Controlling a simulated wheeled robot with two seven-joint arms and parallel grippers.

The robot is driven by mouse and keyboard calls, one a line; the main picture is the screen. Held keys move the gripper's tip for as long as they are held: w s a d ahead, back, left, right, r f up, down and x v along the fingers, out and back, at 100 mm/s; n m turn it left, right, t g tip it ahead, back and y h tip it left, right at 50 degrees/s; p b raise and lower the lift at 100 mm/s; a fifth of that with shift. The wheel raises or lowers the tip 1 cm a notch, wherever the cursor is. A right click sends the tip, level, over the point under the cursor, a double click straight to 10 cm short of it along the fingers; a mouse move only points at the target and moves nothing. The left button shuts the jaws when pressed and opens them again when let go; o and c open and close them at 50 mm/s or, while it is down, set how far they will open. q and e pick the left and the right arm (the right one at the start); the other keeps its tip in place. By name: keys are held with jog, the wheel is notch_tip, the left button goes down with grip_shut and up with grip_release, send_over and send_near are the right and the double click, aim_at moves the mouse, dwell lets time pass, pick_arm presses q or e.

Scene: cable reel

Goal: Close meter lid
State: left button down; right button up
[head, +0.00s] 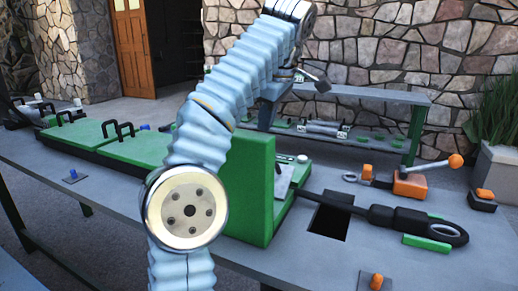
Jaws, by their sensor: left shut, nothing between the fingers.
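A green lid (262,190) stands upright near the middle of the grey table, beside a shallow box with a pale panel (286,178) inside. I take it to be the meter lid; it is open. My left arm crosses in front of the lid and hides part of it. My left gripper (320,83) is above and behind the lid, to its right, apart from it and empty. The gripper is small in the picture, and its fingers look shut. My right gripper is not in view.
Green covers (90,132) with black handles lie flat at the left. An orange block with a lever (410,184) stands at the right. A grey shelf (375,96) stands behind.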

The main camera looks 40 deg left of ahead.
pick_arm(q)
jog(key=x, duration=0.9)
jog(key=shift+a+f, duration=0.2)
jog(key=shift+f, duration=0.1)
